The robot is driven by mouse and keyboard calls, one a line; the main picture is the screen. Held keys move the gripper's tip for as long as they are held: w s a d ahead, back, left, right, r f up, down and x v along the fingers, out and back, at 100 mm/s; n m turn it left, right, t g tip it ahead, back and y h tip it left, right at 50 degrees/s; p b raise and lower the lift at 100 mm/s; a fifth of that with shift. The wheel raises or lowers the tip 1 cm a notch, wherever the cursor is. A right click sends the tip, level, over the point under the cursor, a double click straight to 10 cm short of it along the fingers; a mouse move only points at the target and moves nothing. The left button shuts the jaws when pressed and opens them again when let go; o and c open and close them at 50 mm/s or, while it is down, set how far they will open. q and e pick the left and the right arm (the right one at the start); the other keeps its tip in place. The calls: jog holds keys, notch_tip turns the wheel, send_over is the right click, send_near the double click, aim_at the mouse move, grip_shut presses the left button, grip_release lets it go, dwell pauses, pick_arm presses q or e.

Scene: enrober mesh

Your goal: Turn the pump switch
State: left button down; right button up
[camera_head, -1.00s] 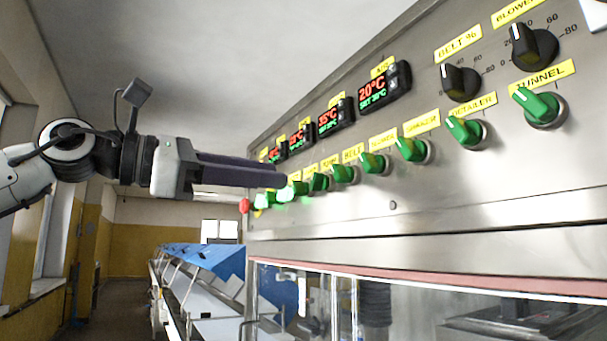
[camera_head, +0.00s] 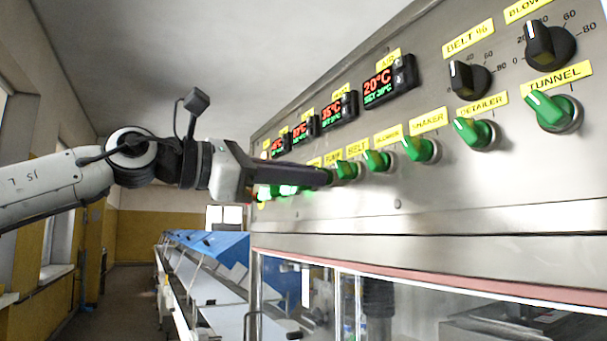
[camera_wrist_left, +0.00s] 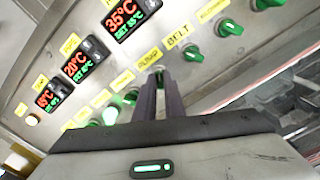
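The pump switch (camera_wrist_left: 157,71) is a green knob under the yellow PUMP label (camera_wrist_left: 148,58) on the steel panel. In the head view my left fingers cover it, below its label (camera_head: 333,159). My left gripper (camera_head: 326,177) reaches along the panel to this switch. In the left wrist view its two dark fingers (camera_wrist_left: 160,82) point at the knob, with a narrow gap between them. The gripper is slightly open, its tips at the knob. Whether they touch it I cannot tell. My right gripper is in neither view.
The belt switch (camera_head: 347,169) sits close right of my fingertips, and further green knobs continue along the row. Red and green displays (camera_head: 388,82) are above. A glazed housing (camera_head: 350,290) lies below the panel. A conveyor (camera_head: 200,290) runs behind at left.

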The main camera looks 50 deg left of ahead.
pick_arm(q)
jog(key=shift+n, duration=0.3)
jog(key=n+b, duration=0.2)
jog(key=n, duration=0.9)
jog(key=shift+a+n, duration=0.1)
jog(key=shift+n, duration=0.2)
dwell(0.6)
jog(key=c, duration=1.8)
grip_release()
jog(key=shift+c, duration=0.2)
